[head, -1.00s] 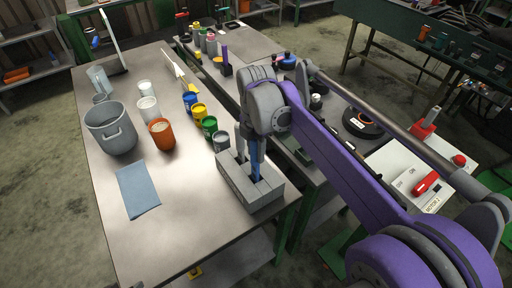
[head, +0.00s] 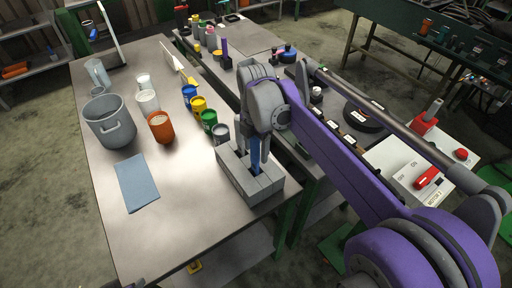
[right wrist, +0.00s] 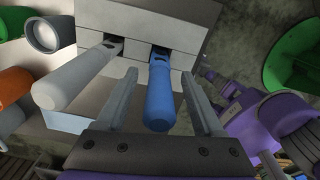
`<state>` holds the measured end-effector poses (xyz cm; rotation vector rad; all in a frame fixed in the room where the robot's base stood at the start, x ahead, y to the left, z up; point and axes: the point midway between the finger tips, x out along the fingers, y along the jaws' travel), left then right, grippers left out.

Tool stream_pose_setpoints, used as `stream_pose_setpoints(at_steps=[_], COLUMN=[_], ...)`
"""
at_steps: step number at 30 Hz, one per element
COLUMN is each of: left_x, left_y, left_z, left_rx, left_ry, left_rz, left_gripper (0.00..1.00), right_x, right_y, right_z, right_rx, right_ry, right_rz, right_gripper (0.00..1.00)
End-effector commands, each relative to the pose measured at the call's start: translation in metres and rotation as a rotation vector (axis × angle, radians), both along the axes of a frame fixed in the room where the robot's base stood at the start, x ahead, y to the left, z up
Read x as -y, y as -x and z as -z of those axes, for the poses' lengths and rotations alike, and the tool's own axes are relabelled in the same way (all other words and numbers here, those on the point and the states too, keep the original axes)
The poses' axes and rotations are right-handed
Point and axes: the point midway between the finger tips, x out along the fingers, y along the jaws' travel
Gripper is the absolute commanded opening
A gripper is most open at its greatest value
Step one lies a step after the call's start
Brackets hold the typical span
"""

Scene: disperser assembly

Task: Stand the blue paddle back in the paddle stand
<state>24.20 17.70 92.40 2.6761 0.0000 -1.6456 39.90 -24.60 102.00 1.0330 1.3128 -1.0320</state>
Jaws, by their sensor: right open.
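The blue paddle (head: 255,155) stands upright in the right slot of the grey paddle stand (head: 262,188). In the right wrist view its blue handle (right wrist: 160,98) points toward the camera and its lower end enters the slot. A pale grey paddle (right wrist: 78,78) stands in the other slot of the stand (right wrist: 140,20). My right gripper (right wrist: 160,80) is open, with one finger on each side of the blue handle and visible gaps on both sides. In the head view my right wrist hides the top of the handle. My left gripper is not in view.
Several paint cans, including a grey one (head: 221,133) and a green one (head: 209,120), stand close behind the stand. An orange cup (head: 160,127), a grey bucket (head: 108,122) and a blue cloth (head: 137,183) lie to the left. The table front is clear.

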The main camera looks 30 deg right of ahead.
Motion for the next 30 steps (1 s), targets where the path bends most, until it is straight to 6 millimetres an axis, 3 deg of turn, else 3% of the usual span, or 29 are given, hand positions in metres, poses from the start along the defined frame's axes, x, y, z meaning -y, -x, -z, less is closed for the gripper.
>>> stream_pose_setpoints(at_steps=[5, 19, 24, 30], left_x=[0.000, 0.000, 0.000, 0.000], left_y=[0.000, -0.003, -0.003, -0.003], left_z=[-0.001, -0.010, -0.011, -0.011], left_rx=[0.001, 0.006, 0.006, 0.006], left_ry=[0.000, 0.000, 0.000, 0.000], left_rz=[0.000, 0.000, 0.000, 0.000], left_gripper=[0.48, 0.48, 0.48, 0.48], right_x=[0.000, 0.000, 0.000, 0.000], right_y=[0.000, 0.000, 0.000, 0.000], right_z=[-0.010, -0.095, -0.107, -0.108], right_rx=[0.000, 0.000, 0.000, 0.000], right_ry=[0.000, 0.000, 0.000, 0.000], right_rz=[0.000, 0.000, 0.000, 0.000], right_gripper=[0.69, 0.69, 0.69, 0.69])
